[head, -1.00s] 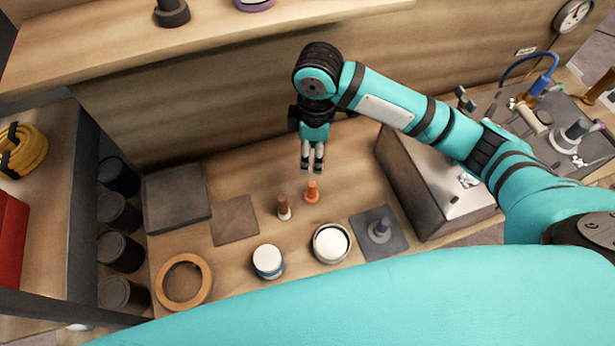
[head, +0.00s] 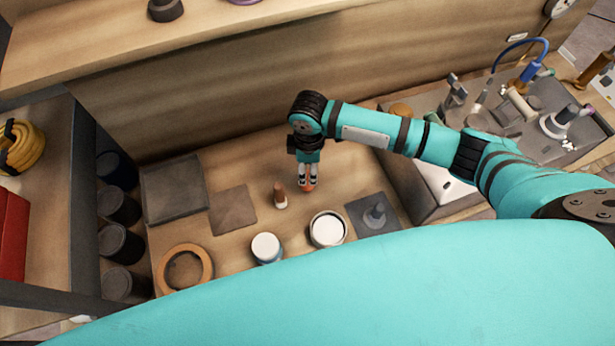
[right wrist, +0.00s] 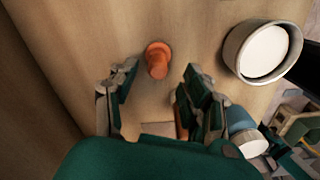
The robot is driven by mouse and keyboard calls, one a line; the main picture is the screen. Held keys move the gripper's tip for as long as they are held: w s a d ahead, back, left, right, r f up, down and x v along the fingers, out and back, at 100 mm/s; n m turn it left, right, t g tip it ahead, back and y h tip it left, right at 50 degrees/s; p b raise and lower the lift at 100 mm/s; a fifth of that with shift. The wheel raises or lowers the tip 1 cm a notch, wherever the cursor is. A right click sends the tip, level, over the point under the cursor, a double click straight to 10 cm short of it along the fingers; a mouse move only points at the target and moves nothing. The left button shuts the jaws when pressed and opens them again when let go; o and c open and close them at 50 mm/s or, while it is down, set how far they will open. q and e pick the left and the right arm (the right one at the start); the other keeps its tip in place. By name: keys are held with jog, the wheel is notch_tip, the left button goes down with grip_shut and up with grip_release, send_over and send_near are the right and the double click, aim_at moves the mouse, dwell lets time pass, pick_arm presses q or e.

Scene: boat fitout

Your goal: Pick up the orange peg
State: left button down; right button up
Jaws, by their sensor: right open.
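The orange peg (right wrist: 157,62) stands on the wooden bench top. In the right wrist view it lies just beyond and between the two fingertips, with a gap on each side. In the head view the orange peg (head: 308,187) is mostly hidden by the fingers. My right gripper (head: 307,182) points down over it, open and empty; its spread fingers also show in the right wrist view (right wrist: 156,76). My left gripper is in neither view.
A brown peg with a white base (head: 280,195) stands close to the left of the gripper. A white-topped round container (head: 266,247), a round cup (head: 328,230), a grey plate with a post (head: 392,218) and a wooden ring (head: 206,260) stand nearer.

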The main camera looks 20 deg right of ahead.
aim_at(308, 173)
jog(key=shift+w+a+f, duration=0.1)
jog(key=shift+w+f, duration=0.05)
jog(key=shift+f, duration=1.75)
grip_shut()
notch_tip(308, 173, up, 10)
jog(key=shift+r, duration=0.1)
